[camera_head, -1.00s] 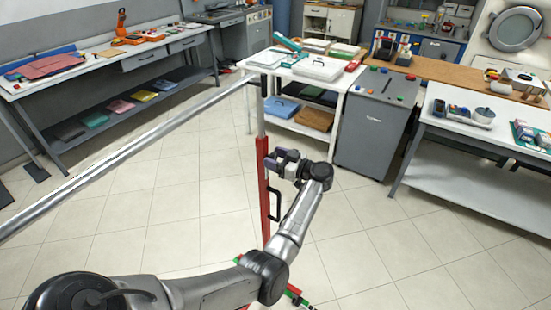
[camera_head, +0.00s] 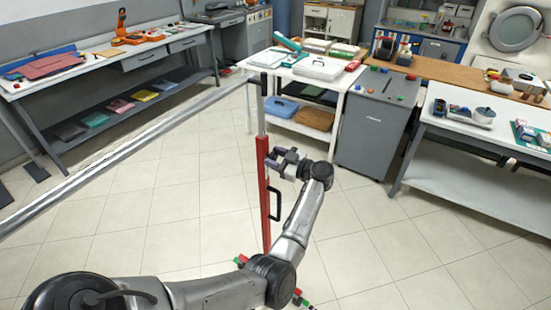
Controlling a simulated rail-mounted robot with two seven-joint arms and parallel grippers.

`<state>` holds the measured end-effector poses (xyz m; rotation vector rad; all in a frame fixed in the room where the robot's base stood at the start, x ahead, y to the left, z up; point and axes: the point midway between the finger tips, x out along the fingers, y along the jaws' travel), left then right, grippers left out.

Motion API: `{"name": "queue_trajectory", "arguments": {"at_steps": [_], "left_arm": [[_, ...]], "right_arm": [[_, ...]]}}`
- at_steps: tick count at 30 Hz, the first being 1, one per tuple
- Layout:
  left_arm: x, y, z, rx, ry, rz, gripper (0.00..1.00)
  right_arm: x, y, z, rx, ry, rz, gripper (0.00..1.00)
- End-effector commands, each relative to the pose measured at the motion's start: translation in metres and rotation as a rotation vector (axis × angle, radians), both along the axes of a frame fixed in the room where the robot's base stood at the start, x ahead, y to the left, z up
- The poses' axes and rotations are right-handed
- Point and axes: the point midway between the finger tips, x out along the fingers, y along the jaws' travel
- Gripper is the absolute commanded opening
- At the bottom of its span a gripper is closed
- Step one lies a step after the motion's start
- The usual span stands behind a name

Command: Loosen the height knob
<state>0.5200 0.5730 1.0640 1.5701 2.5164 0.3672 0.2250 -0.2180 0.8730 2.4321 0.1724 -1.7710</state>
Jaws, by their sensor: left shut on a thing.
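A red upright post (camera_head: 263,200) with a black side handle (camera_head: 276,205) stands on the floor in the middle of the view. My right gripper is not in view.
A white table (camera_head: 292,72) with trays and a grey cabinet (camera_head: 374,125) stand behind the post. A white bench (camera_head: 480,128) is at the right and a long worktable (camera_head: 100,75) at the left.

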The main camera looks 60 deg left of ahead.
Motion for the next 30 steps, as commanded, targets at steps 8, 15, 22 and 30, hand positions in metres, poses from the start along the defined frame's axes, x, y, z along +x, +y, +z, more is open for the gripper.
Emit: {"name": "queue_trajectory", "arguments": {"at_steps": [8, 15, 22, 30], "left_arm": [[-0.001, -0.001, -0.003, 0.114, -0.238, 0.0, 0.21], [-0.001, -0.001, -0.005, 0.215, -0.444, 0.0, 0.21], [-0.002, -0.001, -0.006, 0.311, -0.64, 0.0, 0.21], [-0.002, -0.001, -0.007, 0.418, -0.857, 0.001, 0.21]], "right_arm": [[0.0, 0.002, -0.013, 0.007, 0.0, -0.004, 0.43], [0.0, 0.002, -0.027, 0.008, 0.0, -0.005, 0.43], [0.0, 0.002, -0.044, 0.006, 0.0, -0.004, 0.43], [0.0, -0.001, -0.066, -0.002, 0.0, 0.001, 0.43]]}}
